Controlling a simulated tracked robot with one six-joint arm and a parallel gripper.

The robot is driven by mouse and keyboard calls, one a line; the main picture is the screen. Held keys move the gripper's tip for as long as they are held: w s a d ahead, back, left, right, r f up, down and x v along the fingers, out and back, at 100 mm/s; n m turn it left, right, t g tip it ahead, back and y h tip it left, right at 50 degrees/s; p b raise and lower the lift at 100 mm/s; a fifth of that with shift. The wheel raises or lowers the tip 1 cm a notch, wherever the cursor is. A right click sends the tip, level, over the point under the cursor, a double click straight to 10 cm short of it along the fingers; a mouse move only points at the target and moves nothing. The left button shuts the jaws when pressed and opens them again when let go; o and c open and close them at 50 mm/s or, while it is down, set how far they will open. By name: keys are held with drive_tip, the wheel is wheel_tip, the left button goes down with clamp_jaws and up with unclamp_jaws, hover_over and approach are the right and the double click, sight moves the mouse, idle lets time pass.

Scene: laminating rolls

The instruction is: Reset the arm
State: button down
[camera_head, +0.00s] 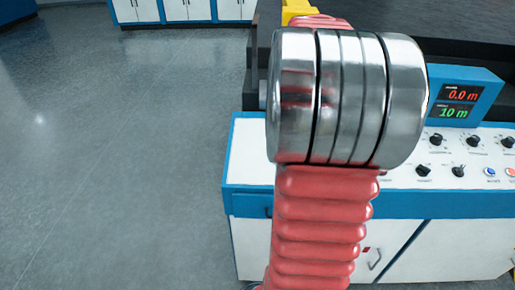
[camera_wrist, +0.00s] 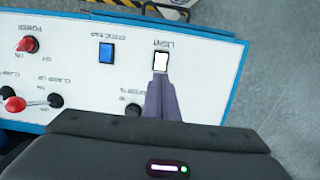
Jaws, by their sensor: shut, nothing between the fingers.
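My gripper (camera_wrist: 161,82) shows in the wrist view with its grey fingers together and nothing between them. The fingertips appear just below the white switch (camera_wrist: 161,62) labelled LIGHT on a white control panel (camera_wrist: 75,60). I cannot tell whether they touch it. In the head view my red ribbed arm and its metal joint fill the middle and hide part of the machine. The gripper itself cannot be made out there.
In the wrist view the panel also bears a blue button (camera_wrist: 106,53), a red POWER knob (camera_wrist: 27,44) and a red-tipped lever (camera_wrist: 15,104). In the head view a blue display (camera_head: 462,96) reads 0.0 m and 10 m. Grey floor (camera_head: 120,150) at left is clear; cabinets (camera_head: 185,10) stand behind.

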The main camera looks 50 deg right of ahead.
drive_tip(key=s+a+r+n+t, duration=0.1)
drive_tip(key=a+n, duration=0.4)
drive_tip(key=a, duration=1.3)
drive_tip(key=s+a+r+n+t, duration=0.1)
drive_tip(key=a+n+t, duration=0.3)
drive_tip(key=a, duration=1.5)
drive_tip(key=shift+r+n+t, duration=0.3)
drive_tip(key=shift+r+n, duration=0.1)
drive_tip(key=shift+r, duration=0.15)
